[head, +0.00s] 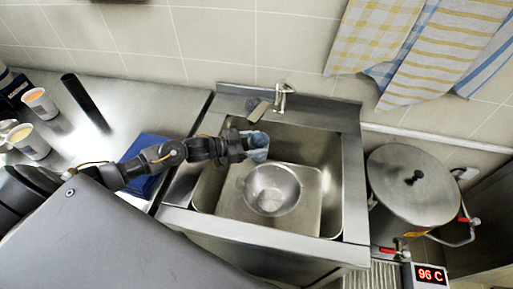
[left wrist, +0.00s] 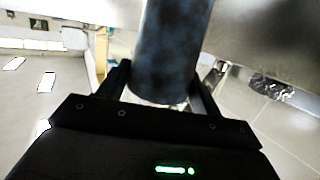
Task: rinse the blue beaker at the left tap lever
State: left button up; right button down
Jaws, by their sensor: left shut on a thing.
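The blue beaker (head: 259,153) is in my left gripper (head: 250,145), above the sink basin. In the left wrist view the beaker (left wrist: 172,50) stands between the two fingers of my left gripper (left wrist: 162,85), which are shut on it. The tap (head: 282,97) with its lever stands at the back edge of the sink, just behind and to the right of the beaker. I cannot tell whether water runs. My right gripper is not in view.
A metal bowl (head: 272,189) sits in the sink (head: 341,170) below the beaker. A lidded stockpot (head: 413,185) stands to the right, near a display reading 96 C (head: 430,275). Cups (head: 40,103) and a dark cylinder (head: 85,102) stand on the left counter. Towels (head: 430,50) hang at the back.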

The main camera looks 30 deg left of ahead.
pick_arm(q)
jog(key=shift+w+d, duration=0.2)
jog(key=shift+d, duration=0.25)
jog(key=shift+a, duration=0.2)
jog(key=shift+s+a+p, duration=0.25)
jog(key=shift+a+p, duration=0.05)
jog(key=shift+a, duration=0.1)
jog(key=shift+d, duration=0.2)
jog(key=shift+w+d, duration=0.25)
jog(key=shift+d, duration=0.15)
dwell(0.4)
